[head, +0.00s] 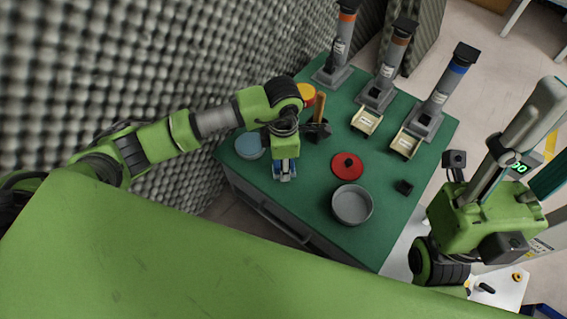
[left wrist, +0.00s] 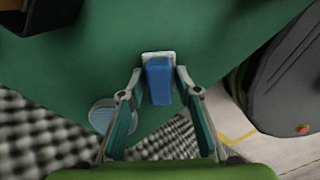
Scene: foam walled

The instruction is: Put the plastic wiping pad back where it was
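The wiping pad (left wrist: 159,82), a blue block with a white edge, is between the fingertips of my left gripper (left wrist: 159,73) in the left wrist view. The fingertips sit close against its two sides. In the head view, the pad (head: 285,174) shows at the lower end of my left gripper (head: 284,166), over the front left part of the green table (head: 305,200). Whether the pad touches the table is hard to tell. My right arm is at the right of the head view; its fingertips are not clearly visible.
A light blue round dish (head: 249,146) lies left of my left gripper. A red round lid (head: 347,166) and a grey round pan (head: 352,204) are to its right. Several column dispensers (head: 433,110) stand at the back. A grey foam wall (head: 130,70) borders the left side.

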